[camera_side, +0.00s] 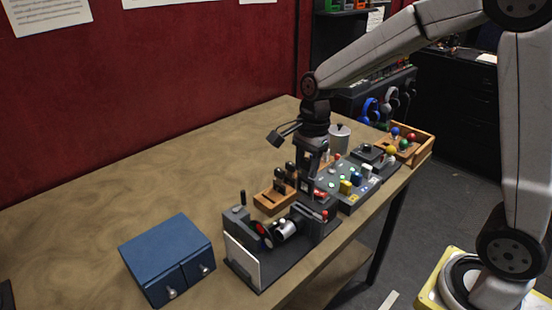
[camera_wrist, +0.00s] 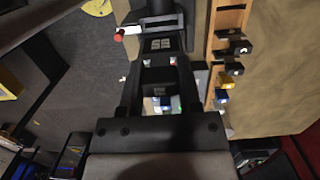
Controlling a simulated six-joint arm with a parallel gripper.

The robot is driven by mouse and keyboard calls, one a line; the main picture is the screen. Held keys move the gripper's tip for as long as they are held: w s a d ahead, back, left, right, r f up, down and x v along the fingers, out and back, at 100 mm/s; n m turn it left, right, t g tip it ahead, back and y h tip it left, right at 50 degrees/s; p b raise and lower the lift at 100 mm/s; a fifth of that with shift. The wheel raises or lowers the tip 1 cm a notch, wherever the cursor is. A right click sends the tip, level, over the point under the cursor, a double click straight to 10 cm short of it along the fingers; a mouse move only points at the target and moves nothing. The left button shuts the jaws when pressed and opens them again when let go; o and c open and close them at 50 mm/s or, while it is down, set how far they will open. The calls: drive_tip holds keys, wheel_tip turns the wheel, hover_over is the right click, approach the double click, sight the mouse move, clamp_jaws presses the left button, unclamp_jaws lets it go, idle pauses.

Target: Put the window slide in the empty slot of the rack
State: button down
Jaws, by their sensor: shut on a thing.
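My gripper (camera_side: 309,178) points down, just right of the wooden rack and above the dark housing of the projector-like device. In the wrist view my gripper (camera_wrist: 158,85) is shut on a small dark piece (camera_wrist: 158,74), which I take to be the window slide's handle. The slide's picture is hidden from me. In the wrist view the rack (camera_wrist: 230,19) runs down the right side, apart from my gripper. Its empty slot cannot be made out clearly.
The device's dark housing (camera_side: 318,222) has a red knob, with a silver lens (camera_side: 285,229) and white screen (camera_side: 243,262) in front. A button console (camera_side: 351,190) stands behind to the right. A blue cabinet (camera_side: 165,255) is at front left. The left table is clear.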

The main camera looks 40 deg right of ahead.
drive_tip(key=shift+w, duration=0.1)
drive_tip(key=w+f, duration=0.3)
drive_tip(key=w, duration=0.9)
drive_tip(key=shift+w+f, duration=0.2)
drive_tip(key=shift+f, duration=0.2)
drive_tip(key=shift+f, duration=0.1)
drive_tip(key=shift+f, duration=1.75)
drive_tip(key=shift+f, duration=1.7)
idle(2.8)
